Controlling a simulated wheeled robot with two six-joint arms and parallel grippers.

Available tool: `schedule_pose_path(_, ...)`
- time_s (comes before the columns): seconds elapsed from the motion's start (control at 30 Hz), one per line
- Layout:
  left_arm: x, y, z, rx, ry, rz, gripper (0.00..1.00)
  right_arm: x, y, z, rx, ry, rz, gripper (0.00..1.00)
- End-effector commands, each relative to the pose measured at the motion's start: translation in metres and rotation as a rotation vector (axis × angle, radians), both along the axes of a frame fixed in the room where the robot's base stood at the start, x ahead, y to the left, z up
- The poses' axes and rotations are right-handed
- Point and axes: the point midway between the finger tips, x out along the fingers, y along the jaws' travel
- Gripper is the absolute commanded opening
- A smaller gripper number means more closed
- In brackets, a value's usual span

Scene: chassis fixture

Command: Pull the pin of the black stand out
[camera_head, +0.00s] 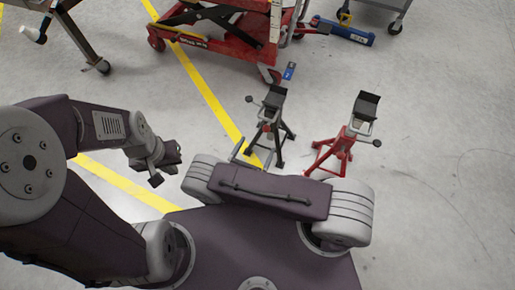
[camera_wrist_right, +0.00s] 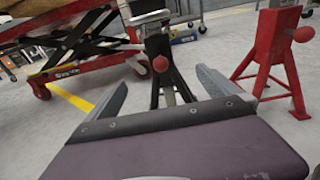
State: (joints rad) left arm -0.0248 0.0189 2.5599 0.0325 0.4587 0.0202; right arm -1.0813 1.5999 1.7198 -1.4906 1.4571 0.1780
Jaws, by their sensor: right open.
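The black stand (camera_head: 272,122) stands upright on the floor, just beyond my right gripper. In the right wrist view the black stand (camera_wrist_right: 158,43) lies straight ahead, with the red ball end of its pin (camera_wrist_right: 160,63) facing me. My right gripper (camera_head: 254,153) is open and empty. In its wrist view the two grey fingers (camera_wrist_right: 162,78) are spread to either side of the ball, apart from it. How far the ball lies beyond the fingertips is hard to tell. My left gripper (camera_head: 164,167) is off to the left, away from the stand; its jaw opening is unclear.
A red stand (camera_head: 340,143) is close to the right; it also shows in the right wrist view (camera_wrist_right: 270,50). A red lift cart (camera_head: 235,35) is behind the black stand. A blue tool (camera_head: 345,31) lies at the back. Yellow floor lines run past; the right floor is clear.

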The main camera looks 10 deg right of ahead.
Motion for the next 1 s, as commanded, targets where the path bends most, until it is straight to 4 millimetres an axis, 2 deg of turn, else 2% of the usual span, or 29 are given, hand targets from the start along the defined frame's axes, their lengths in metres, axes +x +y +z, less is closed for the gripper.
schedule_pose_path(0.2, 0.000, 0.000, -0.008, 0.000, 0.000, 0.000, 0.00, 0.038, -0.029, -0.006, 0.001, 0.000, -0.011, 1.00)
schedule_pose_path(0.4, 0.000, 0.000, -0.016, 0.000, 0.000, 0.000, 0.00, 0.069, -0.049, -0.010, 0.003, 0.001, -0.009, 1.00)
schedule_pose_path(0.53, 0.000, 0.000, -0.018, 0.000, 0.000, 0.000, 0.00, 0.077, -0.054, -0.010, 0.001, 0.001, -0.006, 1.00)
schedule_pose_path(0.77, 0.000, 0.000, -0.017, 0.000, 0.000, 0.000, 0.00, 0.078, -0.054, -0.009, 0.002, 0.001, -0.005, 1.00)
schedule_pose_path(1.0, 0.000, 0.000, -0.017, 0.000, 0.000, 0.000, 0.00, 0.078, -0.054, -0.009, 0.002, 0.002, -0.005, 0.33)
